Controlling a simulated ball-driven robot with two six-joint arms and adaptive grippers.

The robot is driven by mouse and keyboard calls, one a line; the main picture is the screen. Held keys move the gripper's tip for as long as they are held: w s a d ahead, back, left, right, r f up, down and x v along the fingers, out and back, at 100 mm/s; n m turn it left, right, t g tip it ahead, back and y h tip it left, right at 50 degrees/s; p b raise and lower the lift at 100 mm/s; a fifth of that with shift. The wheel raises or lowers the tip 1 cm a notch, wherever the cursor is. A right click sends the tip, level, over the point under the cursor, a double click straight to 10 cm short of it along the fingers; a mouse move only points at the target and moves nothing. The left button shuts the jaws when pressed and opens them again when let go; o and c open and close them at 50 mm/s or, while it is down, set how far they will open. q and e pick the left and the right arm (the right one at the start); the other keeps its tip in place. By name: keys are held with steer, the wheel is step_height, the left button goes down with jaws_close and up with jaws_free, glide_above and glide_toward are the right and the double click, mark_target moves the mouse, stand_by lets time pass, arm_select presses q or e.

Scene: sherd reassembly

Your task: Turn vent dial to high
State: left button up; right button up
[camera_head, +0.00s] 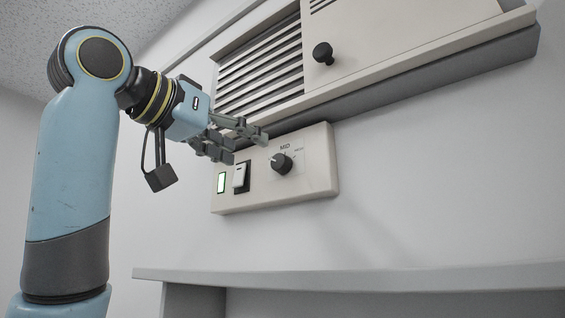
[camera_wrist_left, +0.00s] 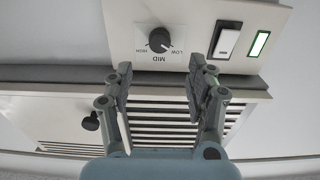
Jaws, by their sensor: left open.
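The vent dial (camera_head: 281,163) is a round black knob on a cream control panel (camera_head: 318,185), below the louvred vent. Its pale pointer mark faces up and left in the head view, towards the LOW side. The wrist view is upside down; there the dial (camera_wrist_left: 160,39) has LOW, MID and HIGH around it. My left gripper (camera_head: 248,147) is open and empty, left of and above the dial, apart from it. In the wrist view its fingers (camera_wrist_left: 160,64) stand apart, with the dial just beyond the gap between them. My right gripper is out of view.
A white rocker switch (camera_head: 240,176) and a lit green indicator (camera_head: 221,183) sit left of the dial. Above are the louvred vent (camera_head: 262,78), its ledge and a black knob (camera_head: 323,53). A grey shelf (camera_head: 400,280) runs below; the wall right of the panel is clear.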

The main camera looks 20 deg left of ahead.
mark_target(277, 161)
arm_select(q)
steer(key=p+x, duration=0.2)
steer(key=x, duration=0.3)
steer(key=shift+s+d+r, duration=0.1)
steer(key=shift+r, duration=0.1)
steer(key=p+x, duration=0.1)
steer(key=x, duration=0.2)
steer(key=shift+w+f, duration=0.2)
steer(key=shift+w, duration=0.15)
steer(key=shift+w+d, duration=0.1)
steer(key=shift+w, duration=0.05)
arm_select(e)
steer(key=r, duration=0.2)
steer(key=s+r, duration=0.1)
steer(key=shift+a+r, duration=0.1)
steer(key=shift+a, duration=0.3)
arm_select(q)
steer(key=c, duration=1.2)
steer(key=shift+o, duration=0.2)
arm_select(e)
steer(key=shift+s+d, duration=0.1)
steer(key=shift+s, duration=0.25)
